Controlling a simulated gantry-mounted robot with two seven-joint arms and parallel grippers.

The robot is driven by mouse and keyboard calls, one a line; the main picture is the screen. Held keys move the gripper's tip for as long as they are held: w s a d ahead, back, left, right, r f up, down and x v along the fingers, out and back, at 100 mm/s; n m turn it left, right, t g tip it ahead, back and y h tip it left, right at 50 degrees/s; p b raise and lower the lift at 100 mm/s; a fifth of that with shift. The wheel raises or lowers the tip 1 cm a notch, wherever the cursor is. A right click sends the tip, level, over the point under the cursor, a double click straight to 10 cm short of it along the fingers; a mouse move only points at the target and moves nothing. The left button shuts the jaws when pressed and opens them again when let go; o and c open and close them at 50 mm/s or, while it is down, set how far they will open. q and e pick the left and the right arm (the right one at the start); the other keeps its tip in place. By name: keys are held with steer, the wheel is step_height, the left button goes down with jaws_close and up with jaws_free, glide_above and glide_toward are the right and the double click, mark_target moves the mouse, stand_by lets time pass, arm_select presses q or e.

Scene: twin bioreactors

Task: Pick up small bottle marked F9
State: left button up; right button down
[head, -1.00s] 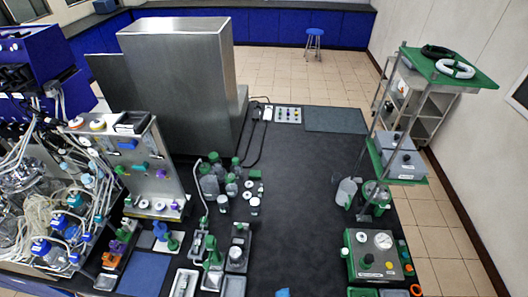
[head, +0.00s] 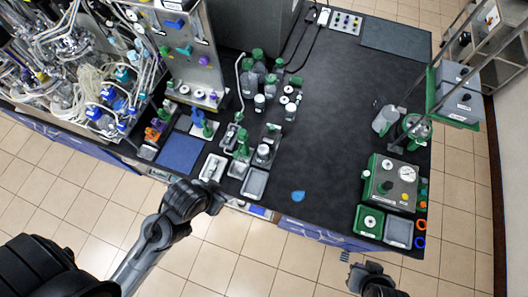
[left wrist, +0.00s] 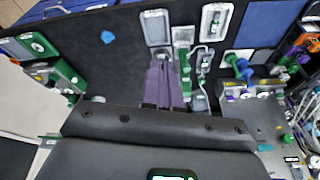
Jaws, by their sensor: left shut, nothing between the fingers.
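Several small bottles stand on the dark bench in the head view: a white-capped one (head: 259,101), another white-capped one (head: 290,112), and one in a grey holder (head: 263,153). Their labels are too small to read, so I cannot tell which is F9. My left gripper (head: 218,203) is at the bench's front edge, in front of the small trays and apart from the bottles. Its fingers (left wrist: 164,72) are shut and empty in the left wrist view. My right gripper (head: 368,272) is low at the front right; its jaws are unclear.
Green-capped bottles (head: 270,84) stand behind the small ones. Grey trays (head: 255,183) and a blue mat (head: 182,152) lie near the front edge. A green-and-grey control box (head: 390,185) is at right. The bench middle is clear, apart from a blue drop-shaped piece (head: 298,196).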

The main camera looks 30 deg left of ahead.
arm_select(q)
steer(key=o, duration=1.6)
